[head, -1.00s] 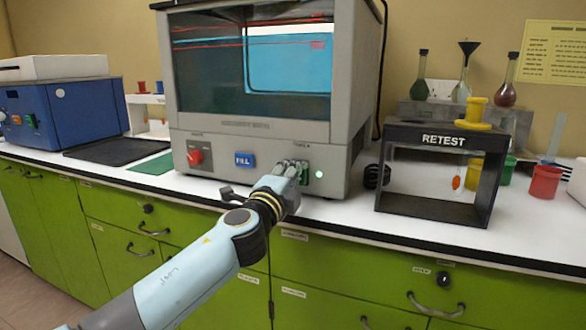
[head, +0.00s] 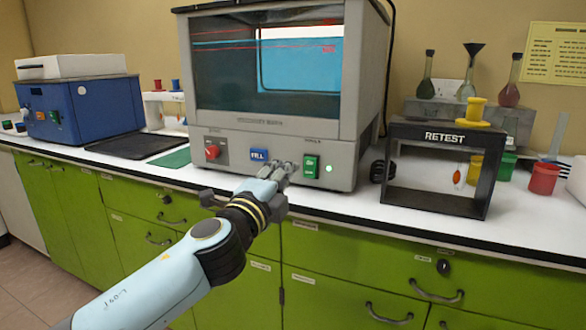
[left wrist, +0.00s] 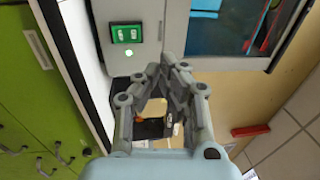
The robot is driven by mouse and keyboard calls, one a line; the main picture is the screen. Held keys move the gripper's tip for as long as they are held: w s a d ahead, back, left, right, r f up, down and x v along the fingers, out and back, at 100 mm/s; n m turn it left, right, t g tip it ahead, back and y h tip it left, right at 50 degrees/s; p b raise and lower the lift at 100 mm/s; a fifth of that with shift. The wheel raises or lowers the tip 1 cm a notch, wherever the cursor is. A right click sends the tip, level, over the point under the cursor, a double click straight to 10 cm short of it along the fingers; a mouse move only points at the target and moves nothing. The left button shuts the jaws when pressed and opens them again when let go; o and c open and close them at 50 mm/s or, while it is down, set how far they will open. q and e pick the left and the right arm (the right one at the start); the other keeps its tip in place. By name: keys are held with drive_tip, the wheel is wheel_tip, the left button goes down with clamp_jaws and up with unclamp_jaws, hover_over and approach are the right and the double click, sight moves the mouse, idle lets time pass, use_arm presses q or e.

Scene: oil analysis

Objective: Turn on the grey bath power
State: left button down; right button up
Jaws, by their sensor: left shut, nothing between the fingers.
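The grey bath (head: 280,130) stands on the bench, with a dark window above its front panel. The panel carries a red knob (head: 212,152), a blue FILL button (head: 259,155) and a green rocker switch (head: 311,166). A small green light (head: 329,169) glows beside the switch. My left gripper (head: 284,168) is shut and empty, in front of the panel between the FILL button and the switch. In the left wrist view the gripper (left wrist: 167,64) is apart from the green switch (left wrist: 128,34) and its lit light (left wrist: 129,53). My right gripper is out of view.
A black RETEST stand (head: 440,165) is right of the bath, with a red cup (head: 544,179) beyond it. A blue instrument (head: 80,108) stands at left, near a black mat (head: 130,145). The bench's front strip by the bath is clear.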

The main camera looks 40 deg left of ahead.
use_arm(q)
drive_tip(key=shift+s+d+r, duration=0.1)
drive_tip(key=shift+s+d, duration=0.05)
drive_tip(key=shift+s, duration=0.45)
drive_tip(key=shift+s+d+r, duration=0.1)
drive_tip(key=shift+s, duration=0.45)
